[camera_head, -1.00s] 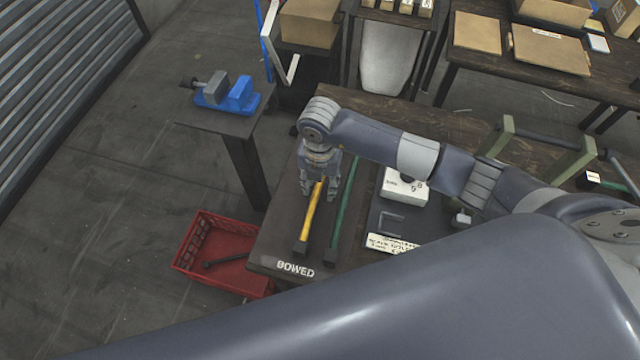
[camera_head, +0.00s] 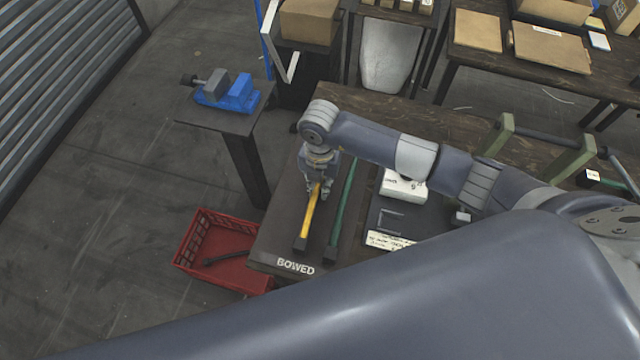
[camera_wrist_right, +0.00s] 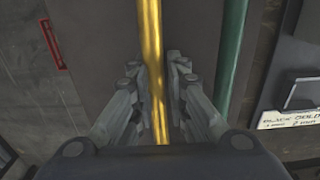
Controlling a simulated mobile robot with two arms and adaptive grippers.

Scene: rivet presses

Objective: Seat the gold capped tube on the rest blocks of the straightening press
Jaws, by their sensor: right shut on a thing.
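The gold tube (camera_head: 309,217) with a dark end cap lies on the board marked BOWED. Its far end is hidden under my right gripper (camera_head: 318,191). In the right wrist view the gold tube (camera_wrist_right: 152,55) runs between the fingers of my right gripper (camera_wrist_right: 162,95), which is shut on it. A green tube (camera_head: 343,205) lies beside it on the right and is apart from the gripper. A green-framed fixture with a dark bar (camera_head: 545,137), perhaps the straightening press, stands on the bench at the right. My left gripper is not in view.
A red crate (camera_head: 203,227) with a dark rod inside stands on the floor at the left. A blue vise (camera_head: 228,92) sits on a stand. A white box (camera_head: 402,187) and a dark tray (camera_head: 377,226) lie right of the tubes. Cartons stand on the back tables.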

